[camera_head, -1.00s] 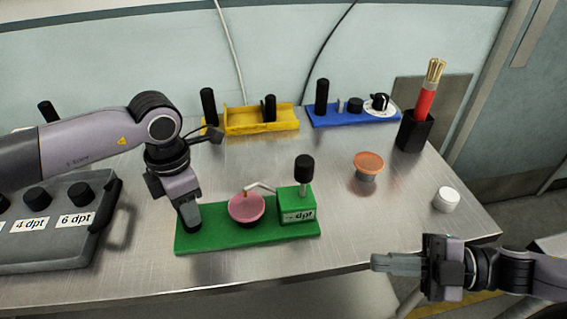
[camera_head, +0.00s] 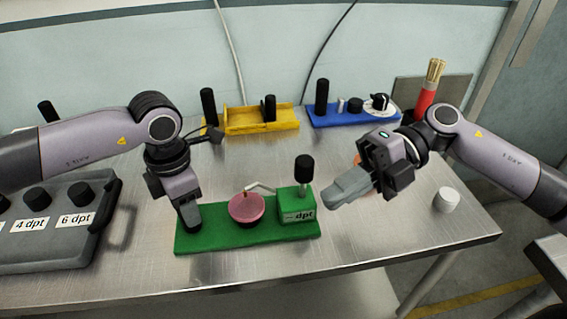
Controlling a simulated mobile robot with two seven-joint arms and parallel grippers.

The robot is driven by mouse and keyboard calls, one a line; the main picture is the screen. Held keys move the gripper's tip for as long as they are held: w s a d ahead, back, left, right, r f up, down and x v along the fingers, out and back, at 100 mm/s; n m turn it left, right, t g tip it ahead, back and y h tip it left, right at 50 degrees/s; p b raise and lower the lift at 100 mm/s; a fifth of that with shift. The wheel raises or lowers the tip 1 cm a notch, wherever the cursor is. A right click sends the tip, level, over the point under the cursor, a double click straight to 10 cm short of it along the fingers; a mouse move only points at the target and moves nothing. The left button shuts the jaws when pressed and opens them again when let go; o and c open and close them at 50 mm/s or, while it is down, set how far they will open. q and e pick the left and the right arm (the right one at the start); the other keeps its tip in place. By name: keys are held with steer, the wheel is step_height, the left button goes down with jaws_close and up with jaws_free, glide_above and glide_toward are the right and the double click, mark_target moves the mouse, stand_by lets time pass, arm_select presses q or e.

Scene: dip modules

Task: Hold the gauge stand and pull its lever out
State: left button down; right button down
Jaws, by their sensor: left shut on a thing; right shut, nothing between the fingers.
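The gauge stand is a green base (camera_head: 240,236) with a green box (camera_head: 297,205) marked "dpt" at its right end. A pink cup (camera_head: 246,208) sits on the base, with a thin pale arm reaching over it from the box. The lever (camera_head: 304,170), a rod with a black knob, stands upright on the box. My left gripper (camera_head: 190,222) is shut on the stand at the left end of the base; its fingers hide what they grip. My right gripper (camera_head: 340,195) is shut and empty, to the right of the box and apart from it.
A grey case (camera_head: 50,248) with black knobs is at the left. A yellow fixture (camera_head: 240,120) and a blue fixture (camera_head: 350,118) stand at the back. A white cap (camera_head: 446,199) lies at the right. My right arm mostly hides an orange item.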

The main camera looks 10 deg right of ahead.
steer(key=w+a+r+n+g+h, duration=0.15)
steer(key=a+n+h, duration=0.25)
steer(key=a+h, duration=0.75)
steer(key=w+a+r+m+t+h, duration=0.1)
steer(key=w+a+r+t+h, duration=0.2)
steer(key=r+t+h, duration=0.3)
steer(key=shift+w+r+t, duration=0.45)
steer(key=shift+w+r, duration=0.05)
steer(key=shift+w, duration=0.15)
steer(key=shift+h, duration=0.25)
